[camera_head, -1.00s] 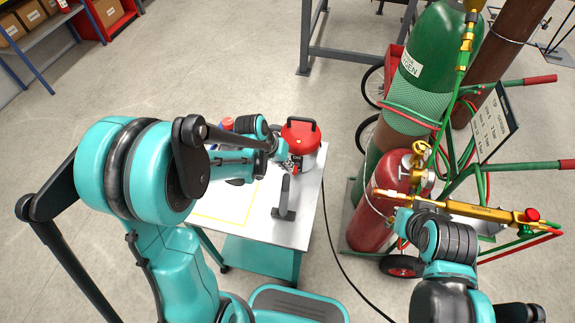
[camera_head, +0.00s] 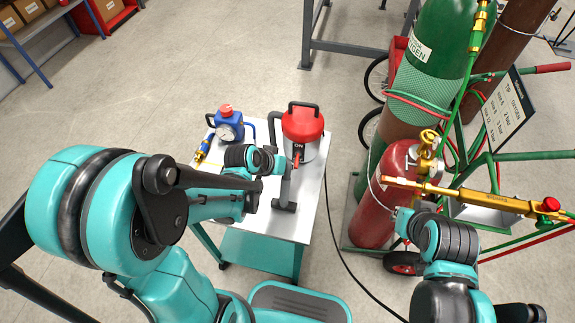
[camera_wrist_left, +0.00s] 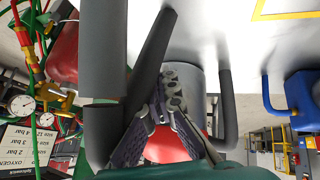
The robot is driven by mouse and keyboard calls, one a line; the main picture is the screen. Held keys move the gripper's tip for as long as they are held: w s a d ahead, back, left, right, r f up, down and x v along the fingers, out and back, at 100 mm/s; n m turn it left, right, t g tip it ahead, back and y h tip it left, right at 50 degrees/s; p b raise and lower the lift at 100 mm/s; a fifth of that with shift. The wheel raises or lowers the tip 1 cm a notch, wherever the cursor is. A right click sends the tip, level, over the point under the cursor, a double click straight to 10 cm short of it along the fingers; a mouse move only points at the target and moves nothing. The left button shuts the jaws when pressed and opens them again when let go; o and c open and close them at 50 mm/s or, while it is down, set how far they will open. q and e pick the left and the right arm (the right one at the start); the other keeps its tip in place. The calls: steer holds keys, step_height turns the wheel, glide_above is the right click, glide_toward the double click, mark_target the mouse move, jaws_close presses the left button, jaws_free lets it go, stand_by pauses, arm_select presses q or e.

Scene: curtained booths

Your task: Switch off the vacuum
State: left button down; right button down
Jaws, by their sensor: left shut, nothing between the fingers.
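The vacuum (camera_head: 303,125) is a canister with a red top and a black handle. It stands on the white-topped cart. An "ON" label (camera_head: 298,146) shows on its front, with a small red lever (camera_head: 296,160) just below. My left gripper (camera_head: 274,160) is shut and empty, just left of the lever; I cannot tell whether it touches. In the left wrist view its fingers (camera_wrist_left: 172,90) point at the grey body (camera_wrist_left: 188,78), and the lever is not clear. My right gripper (camera_head: 405,220) is beside the red cylinder, and its fingers are not clear.
A blue device with a gauge (camera_head: 228,125) stands at left on the cart (camera_head: 270,230). Gas cylinders (camera_head: 372,205) and a brass torch (camera_head: 470,197) are at right.

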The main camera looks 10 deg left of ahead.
arm_select(q)
steer(key=shift+f, duration=0.25)
arm_select(e)
steer(key=shift+f, duration=0.25)
arm_select(q)
steer(key=shift+r, duration=0.15)
arm_select(e)
steer(key=shift+r, duration=0.1)
arm_select(q)
steer(key=shift+r+p, duration=0.65)
steer(key=shift+r, duration=0.1)
arm_select(e)
steer(key=shift+r, duration=0.6)
